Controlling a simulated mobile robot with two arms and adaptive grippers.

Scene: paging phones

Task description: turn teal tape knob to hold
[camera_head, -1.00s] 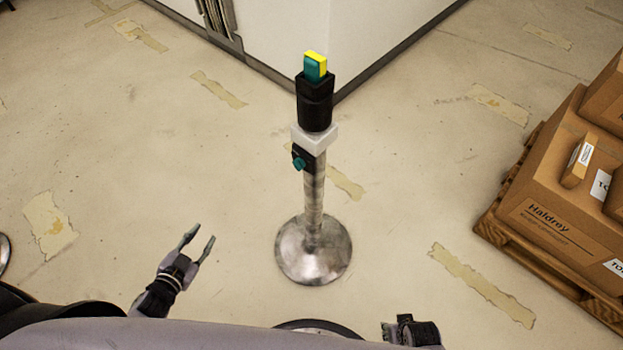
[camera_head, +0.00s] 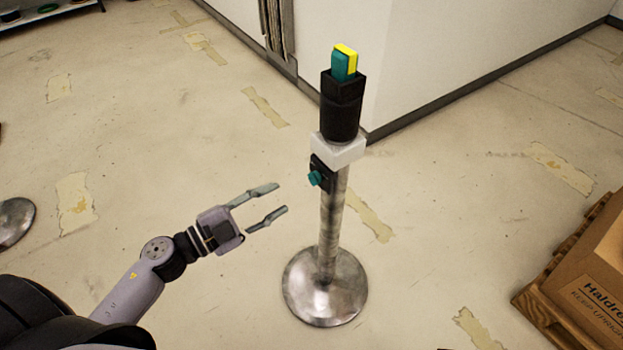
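The teal knob (camera_head: 315,178) sits on a small black plate on the left side of a metal post (camera_head: 329,225), just below a white block (camera_head: 338,149). A black holder (camera_head: 342,105) stands above the block, with a teal and yellow piece (camera_head: 345,63) at its top. My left gripper (camera_head: 283,199) is open and empty. In the picture its fingers point right, toward the post, a little left of and below the knob, apart from it. Any markings around the knob are too small to read. My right gripper is out of view.
The post stands on a round metal base (camera_head: 325,286). A white wall corner (camera_head: 380,60) rises behind it. A cardboard box (camera_head: 595,280) on a wooden pallet (camera_head: 545,300) is at the lower right. Another round base (camera_head: 12,220) is at the left edge. The floor between is clear.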

